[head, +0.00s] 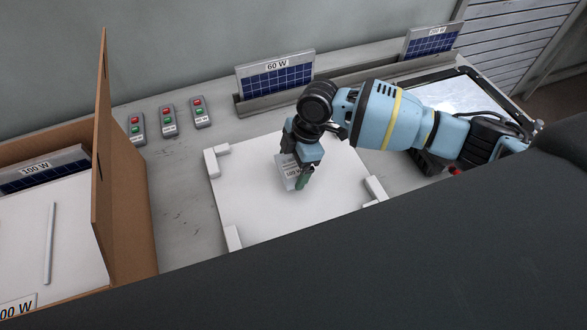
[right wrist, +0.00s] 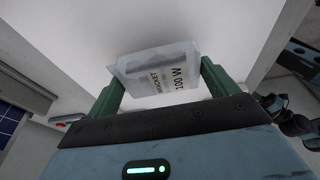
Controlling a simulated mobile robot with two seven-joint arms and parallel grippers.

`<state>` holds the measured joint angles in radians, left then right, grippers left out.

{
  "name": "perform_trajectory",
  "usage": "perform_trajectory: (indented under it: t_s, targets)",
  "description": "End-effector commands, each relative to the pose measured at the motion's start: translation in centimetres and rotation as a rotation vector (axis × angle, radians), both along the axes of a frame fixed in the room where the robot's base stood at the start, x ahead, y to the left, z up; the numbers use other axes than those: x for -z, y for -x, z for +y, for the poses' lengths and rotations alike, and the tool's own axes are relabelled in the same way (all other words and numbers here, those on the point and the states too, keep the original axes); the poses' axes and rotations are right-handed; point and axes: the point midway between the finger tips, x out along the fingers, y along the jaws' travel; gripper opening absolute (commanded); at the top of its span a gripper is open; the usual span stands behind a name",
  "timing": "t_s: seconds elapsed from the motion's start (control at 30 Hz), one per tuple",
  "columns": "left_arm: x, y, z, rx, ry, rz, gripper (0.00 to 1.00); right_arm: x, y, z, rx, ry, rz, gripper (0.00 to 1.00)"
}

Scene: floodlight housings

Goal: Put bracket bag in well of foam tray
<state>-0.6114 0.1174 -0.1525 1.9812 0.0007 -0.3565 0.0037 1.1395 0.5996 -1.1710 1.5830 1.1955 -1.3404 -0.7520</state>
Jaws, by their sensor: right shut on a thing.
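The bracket bag (head: 286,168) is a pale grey packet with a label. In the right wrist view the bag (right wrist: 158,72) reads "100 W" and "BRACKET". My right gripper (head: 302,175) is shut on it, one green finger on each side, over the white board with corner blocks (head: 245,205). I cannot tell how far the bag is above the board. A white surface that looks like the foam tray (head: 75,232) lies in the open cardboard box at left, with a thin pale bar on it. I cannot make out a well there. My left gripper is out of view.
The box's raised cardboard flap (head: 103,150) stands between the board and the tray. A 100 W panel (head: 45,168) is in the box. Several switch boxes (head: 168,120) lie behind. A 60 W panel (head: 275,78) and a 200 W panel (head: 432,40) stand in a rack.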

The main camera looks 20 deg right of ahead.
Motion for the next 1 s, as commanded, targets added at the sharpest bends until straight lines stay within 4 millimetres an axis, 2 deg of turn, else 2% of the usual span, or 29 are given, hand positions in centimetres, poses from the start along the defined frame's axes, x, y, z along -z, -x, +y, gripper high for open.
perform_trajectory:
  t_s: [0.2,0.6,0.63,0.7,0.73,1.0]
  targets:
    - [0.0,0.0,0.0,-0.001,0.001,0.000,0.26,2.7,0.1,0.0,0.000,0.001,0.003,0.59]
    - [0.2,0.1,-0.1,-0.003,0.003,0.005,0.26,3.3,0.1,0.0,0.000,0.000,0.003,0.59]
    - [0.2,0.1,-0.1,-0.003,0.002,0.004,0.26,3.3,0.1,0.0,0.000,0.001,0.003,0.88]
    - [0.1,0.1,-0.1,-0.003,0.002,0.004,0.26,3.3,0.1,0.0,0.000,0.001,0.003,0.98]
    - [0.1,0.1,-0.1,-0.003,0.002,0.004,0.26,3.3,0.1,0.0,0.000,0.001,0.003,1.00]
    - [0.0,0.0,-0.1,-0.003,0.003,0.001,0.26,2.9,0.1,0.0,0.000,0.001,0.001,1.00]
